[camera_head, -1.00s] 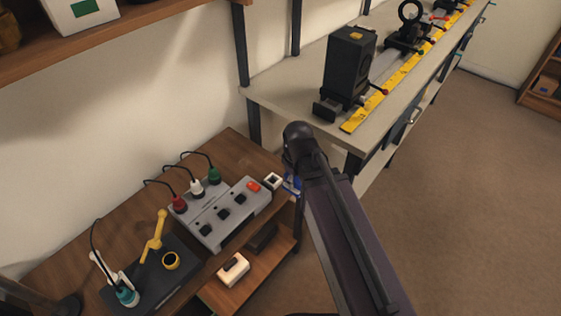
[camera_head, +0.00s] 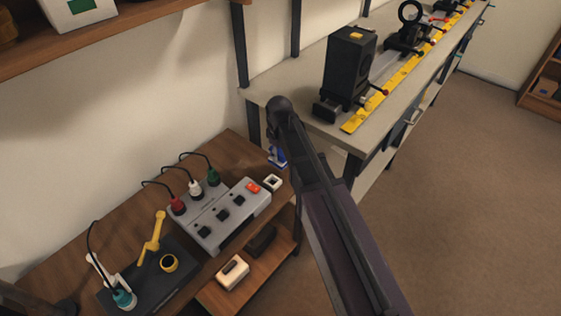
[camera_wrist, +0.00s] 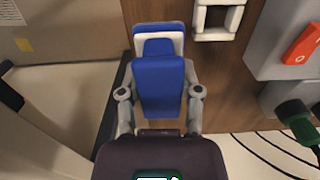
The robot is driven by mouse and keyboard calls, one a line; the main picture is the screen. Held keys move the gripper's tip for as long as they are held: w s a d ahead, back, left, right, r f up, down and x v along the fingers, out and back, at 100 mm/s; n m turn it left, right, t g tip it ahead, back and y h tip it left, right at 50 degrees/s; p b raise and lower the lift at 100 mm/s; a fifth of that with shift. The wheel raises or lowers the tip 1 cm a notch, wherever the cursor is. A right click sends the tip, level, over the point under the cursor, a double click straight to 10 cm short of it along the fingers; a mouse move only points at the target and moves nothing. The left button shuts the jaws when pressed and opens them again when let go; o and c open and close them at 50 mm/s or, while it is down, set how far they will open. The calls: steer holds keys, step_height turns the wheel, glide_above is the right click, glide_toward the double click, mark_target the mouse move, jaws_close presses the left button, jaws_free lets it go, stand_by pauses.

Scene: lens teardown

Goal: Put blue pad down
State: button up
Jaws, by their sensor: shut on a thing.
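The blue pad (camera_wrist: 162,85) is held between the grey fingers of my gripper (camera_wrist: 160,72) in the wrist view. A pale rim shows around its far end. In the head view the blue pad (camera_head: 278,158) shows as a small blue patch under my wrist, above the back right part of the wooden desk (camera_head: 235,150). My gripper (camera_head: 275,155) is mostly hidden there by my arm. I cannot tell whether the pad touches the desk.
A small white square holder (camera_head: 272,182) stands close by, beside a grey switch box (camera_head: 228,215) with a red switch. Red, white and green plugs (camera_head: 213,177) with black cables stand behind the box. The pale bench (camera_head: 285,92) rises at the right.

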mark_target(279, 161)
steer(key=shift+f, duration=0.1)
steer(key=shift+f+b, duration=1.7)
steer(key=shift+b, duration=0.1)
steer(key=shift+f, duration=0.2)
steer(key=o, duration=1)
steer(key=shift+r, duration=0.1)
steer(key=shift+r, duration=0.15)
step_height(279, 161, up, 12)
steer(key=p, duration=1.2)
